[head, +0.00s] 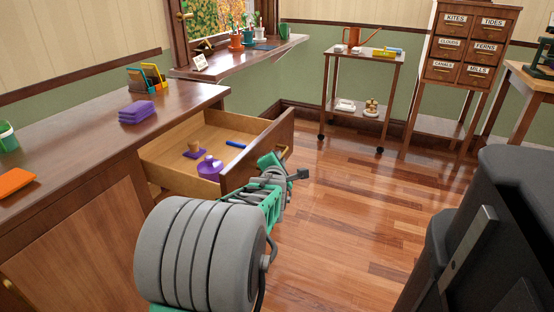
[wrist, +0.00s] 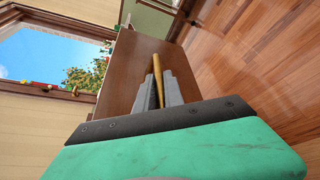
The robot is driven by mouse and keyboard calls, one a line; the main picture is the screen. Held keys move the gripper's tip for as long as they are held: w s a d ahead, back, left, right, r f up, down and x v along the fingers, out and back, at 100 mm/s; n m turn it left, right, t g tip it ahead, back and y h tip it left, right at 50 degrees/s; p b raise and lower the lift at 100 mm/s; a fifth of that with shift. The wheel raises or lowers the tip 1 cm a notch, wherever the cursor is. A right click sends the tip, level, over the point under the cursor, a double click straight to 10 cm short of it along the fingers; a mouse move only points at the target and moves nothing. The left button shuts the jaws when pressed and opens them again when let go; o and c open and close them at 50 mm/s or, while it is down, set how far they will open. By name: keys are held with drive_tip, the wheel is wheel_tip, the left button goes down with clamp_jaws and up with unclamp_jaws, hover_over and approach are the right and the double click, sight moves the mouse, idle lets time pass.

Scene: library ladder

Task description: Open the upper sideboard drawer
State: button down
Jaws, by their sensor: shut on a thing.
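The upper sideboard drawer (head: 165,172) stands pulled well out of the wooden sideboard (head: 95,140) in the head view. Inside it are a purple round bottle (head: 209,168), a stamp-like thing with a purple base (head: 194,150) and a blue stick (head: 236,144). Its brass handle (wrist: 158,66) is on the drawer front (wrist: 130,78). My gripper (wrist: 162,88) is shut on this handle in the wrist view. In the head view my gripper (head: 283,168) is at the outer face of the drawer front, and its fingers are partly hidden.
Purple cloths (head: 137,112), a colourful file holder (head: 147,78) and an orange thing (head: 15,181) lie on the sideboard top. A wheeled cart (head: 361,95) and a labelled card cabinet (head: 470,50) stand at the back. The wooden floor (head: 345,195) beyond my arm is clear.

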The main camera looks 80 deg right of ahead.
drive_tip(key=c, duration=1.5)
unclamp_jaws()
drive_tip(key=shift+w, duration=0.1)
drive_tip(key=shift+o, duration=0.2)
drive_tip(key=p+v, duration=0.2)
drive_tip(key=v, duration=0.5)
drive_tip(key=shift+a, duration=0.4)
drive_tip(key=shift+r, duration=0.1)
